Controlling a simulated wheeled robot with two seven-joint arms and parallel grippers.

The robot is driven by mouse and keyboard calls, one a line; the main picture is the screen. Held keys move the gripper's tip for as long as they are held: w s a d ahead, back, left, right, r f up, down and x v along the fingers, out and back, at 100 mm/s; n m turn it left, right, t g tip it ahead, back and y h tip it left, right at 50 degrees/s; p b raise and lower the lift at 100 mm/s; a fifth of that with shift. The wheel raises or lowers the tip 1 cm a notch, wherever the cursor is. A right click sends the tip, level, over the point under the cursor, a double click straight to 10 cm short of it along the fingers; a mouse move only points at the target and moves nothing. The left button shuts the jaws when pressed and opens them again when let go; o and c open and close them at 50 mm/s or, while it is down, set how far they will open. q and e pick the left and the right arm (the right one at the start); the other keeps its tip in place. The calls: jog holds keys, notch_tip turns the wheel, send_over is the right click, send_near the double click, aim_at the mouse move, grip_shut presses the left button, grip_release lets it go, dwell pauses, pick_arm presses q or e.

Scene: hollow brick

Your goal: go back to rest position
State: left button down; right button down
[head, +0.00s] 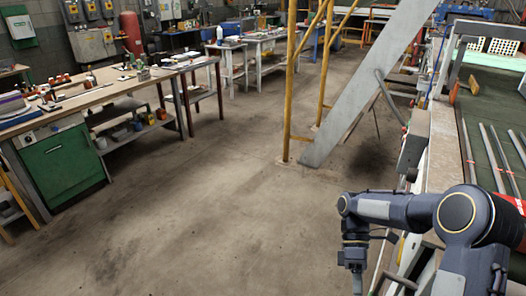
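My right arm comes in from the lower right of the head view, bent at the elbow, over the floor beside the machine. My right gripper (357,284) hangs downward at the bottom edge. Its fingertips are small and partly cut off by the frame, so I cannot tell if it is open or shut. I see nothing held in the part that shows. My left arm and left gripper are not in view. I cannot make out a hollow brick in this view.
The concrete floor (200,225) is clear in the middle. A wooden workbench (95,97) with a green cabinet (62,163) stands at left. Yellow posts (289,90) and a slanted grey beam (365,85) rise ahead. A long machine bed (485,110) with metal rods runs along the right.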

jog(key=s+a+r+m+t+y, duration=0.1)
jog(key=s+r+m+t+y, duration=0.2)
jog(key=s+r+m+t, duration=0.8)
jog(key=shift+s+a+m+t, duration=0.3)
jog(key=shift+s+m+t, duration=1.35)
jog(key=shift+t, duration=0.95)
jog(key=shift+w+m, duration=0.25)
